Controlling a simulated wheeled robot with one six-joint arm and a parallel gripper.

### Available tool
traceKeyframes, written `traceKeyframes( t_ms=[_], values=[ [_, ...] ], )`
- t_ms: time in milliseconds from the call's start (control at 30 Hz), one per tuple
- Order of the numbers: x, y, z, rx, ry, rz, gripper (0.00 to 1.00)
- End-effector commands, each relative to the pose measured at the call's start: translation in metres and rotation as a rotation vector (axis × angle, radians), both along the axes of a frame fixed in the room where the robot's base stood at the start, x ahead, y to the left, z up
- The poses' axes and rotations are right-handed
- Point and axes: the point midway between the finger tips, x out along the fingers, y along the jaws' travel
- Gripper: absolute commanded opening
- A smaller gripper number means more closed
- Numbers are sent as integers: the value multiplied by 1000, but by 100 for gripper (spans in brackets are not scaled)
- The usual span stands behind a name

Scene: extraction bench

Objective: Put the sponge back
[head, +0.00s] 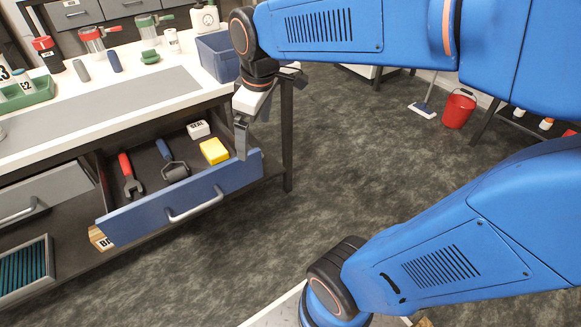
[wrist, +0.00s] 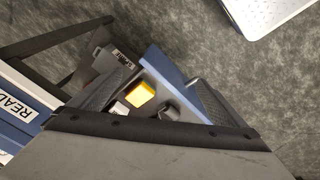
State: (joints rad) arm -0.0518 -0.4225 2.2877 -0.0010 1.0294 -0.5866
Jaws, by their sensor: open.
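The yellow sponge (head: 214,151) lies in the right part of the open blue-fronted drawer (head: 135,222). It also shows in the wrist view (wrist: 140,95), between my two fingers and beyond them. My gripper (head: 242,135) is open and empty. It points down over the right end of the drawer, just right of the sponge and apart from it. In the wrist view my gripper (wrist: 163,92) has its fingers spread wide, and its dark body hides the lower part of the view.
The drawer also holds a red-handled wrench (head: 130,178), a roller (head: 172,162) and a white box marked SEAL (head: 198,129). On the bench stand a blue bin (head: 218,58), bottles and a green tray (head: 27,93).

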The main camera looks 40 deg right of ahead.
Motion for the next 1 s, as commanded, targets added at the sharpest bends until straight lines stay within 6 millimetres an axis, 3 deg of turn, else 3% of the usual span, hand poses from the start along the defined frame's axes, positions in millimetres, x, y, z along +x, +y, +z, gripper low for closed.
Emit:
traceKeyframes(
  t_ms=[100,300,500,700,1000],
  values=[
    [-34,-5,-3,36,-41,-138,96],
    [-83,-13,-16,109,-101,-371,96],
    [-116,-16,-30,170,-144,-540,96],
    [-127,-18,-37,195,-158,-604,96],
    [-127,-18,-37,196,-158,-605,96]
  ],
)
